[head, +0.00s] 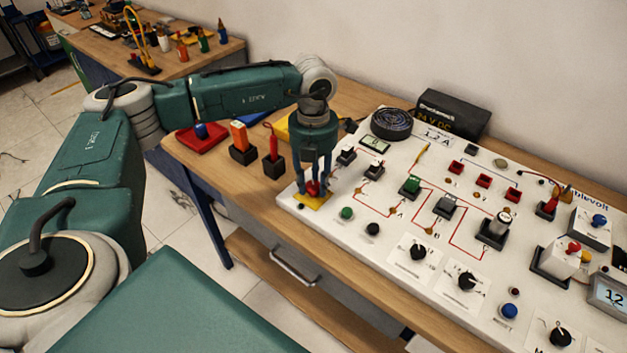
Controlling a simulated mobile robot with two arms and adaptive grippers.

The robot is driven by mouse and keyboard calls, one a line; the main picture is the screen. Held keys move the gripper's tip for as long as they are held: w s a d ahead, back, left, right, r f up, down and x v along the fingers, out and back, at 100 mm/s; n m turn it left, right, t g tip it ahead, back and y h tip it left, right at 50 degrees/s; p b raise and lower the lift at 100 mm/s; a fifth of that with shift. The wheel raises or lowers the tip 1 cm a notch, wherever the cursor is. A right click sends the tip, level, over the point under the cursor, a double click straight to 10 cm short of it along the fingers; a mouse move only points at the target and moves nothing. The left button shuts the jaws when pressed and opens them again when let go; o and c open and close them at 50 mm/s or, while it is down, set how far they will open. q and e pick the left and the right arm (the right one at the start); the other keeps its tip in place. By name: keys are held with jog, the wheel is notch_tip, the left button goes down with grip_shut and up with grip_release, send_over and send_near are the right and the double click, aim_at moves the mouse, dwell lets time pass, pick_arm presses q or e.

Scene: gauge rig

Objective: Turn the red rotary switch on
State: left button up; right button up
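A red knob (312,188) sits on a yellow plate (314,202) at the left corner of the white panel; it looks like the red rotary switch. My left gripper (314,187) points straight down over it, with its dark green fingers on either side of the knob. The fingers hide much of the knob, so its angle cannot be read. I cannot tell whether the fingers touch it. My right gripper is out of view.
The white panel (390,285) carries several switches, black knobs and buttons. Another red knob (573,247) is on a white box at the right. A black power supply (450,112) stands behind.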

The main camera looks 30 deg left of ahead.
pick_arm(q)
jog(key=shift+m+b, duration=0.45)
jog(key=shift+m, duration=0.15)
jog(key=shift+f+m+b, duration=0.15)
jog(key=shift+m+b, duration=0.3)
jog(key=shift+m, duration=0.25)
jog(key=m+b, duration=0.3)
jog(key=m, duration=0.3)
jog(key=m+b, duration=0.2)
jog(key=m, duration=0.2)
jog(key=shift+m, duration=0.4)
jog(key=shift+r+m+b, duration=0.2)
jog(key=shift+m+b, duration=0.55)
jog(key=shift+m, duration=1.55)
jog(key=o, duration=1.1)
